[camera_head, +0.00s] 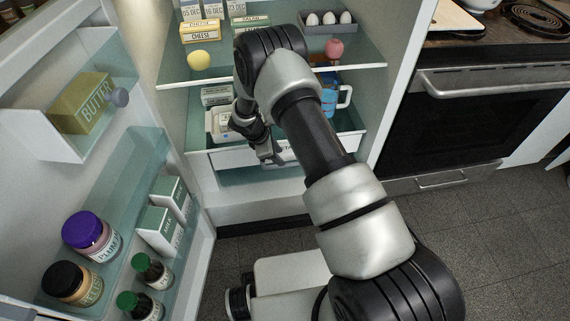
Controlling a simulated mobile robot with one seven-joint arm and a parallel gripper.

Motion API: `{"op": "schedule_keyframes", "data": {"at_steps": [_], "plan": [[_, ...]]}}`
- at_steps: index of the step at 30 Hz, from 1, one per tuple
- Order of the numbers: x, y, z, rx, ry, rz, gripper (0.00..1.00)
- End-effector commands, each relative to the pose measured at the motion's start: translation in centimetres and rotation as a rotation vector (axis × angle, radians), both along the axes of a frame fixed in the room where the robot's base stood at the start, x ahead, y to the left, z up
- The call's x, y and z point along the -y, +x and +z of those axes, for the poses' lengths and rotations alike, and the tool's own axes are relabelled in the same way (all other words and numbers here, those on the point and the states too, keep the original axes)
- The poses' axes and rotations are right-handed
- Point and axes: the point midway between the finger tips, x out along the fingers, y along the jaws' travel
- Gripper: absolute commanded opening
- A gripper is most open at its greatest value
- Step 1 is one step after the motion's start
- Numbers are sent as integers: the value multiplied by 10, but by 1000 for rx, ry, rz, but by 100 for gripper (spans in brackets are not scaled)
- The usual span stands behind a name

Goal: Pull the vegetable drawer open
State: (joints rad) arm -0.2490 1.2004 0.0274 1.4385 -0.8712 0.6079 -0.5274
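The vegetable drawer (225,158) is low in the open fridge, with a pale front panel below the lowest glass shelf. My gripper (268,157) points down at the middle of this front panel. Its fingers are small and partly merged with the drawer front, so I cannot tell whether they touch it or are closed on its edge or handle. My arm crosses in front of the right part of the drawer and hides some of it.
The fridge door (110,180) stands open at left, holding butter (84,103), jars, cartons and bottles. Shelves above hold cheese (200,33), eggs (329,18) and a blue pitcher (330,98). A stove (455,115) stands at right. Floor (500,215) is clear at lower right.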

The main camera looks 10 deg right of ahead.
Motion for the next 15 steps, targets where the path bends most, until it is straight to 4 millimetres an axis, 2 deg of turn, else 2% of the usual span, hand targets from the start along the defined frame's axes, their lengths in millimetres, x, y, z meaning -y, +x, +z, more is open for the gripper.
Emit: {"op": "schedule_keyframes", "data": {"at_steps": [1,6,10,15], "plan": [[6,1,-14,-1,-1,-2,32],[17,7,-42,-1,0,-1,32],[24,11,-57,0,0,0,32],[27,13,-65,0,0,0,32]]}}
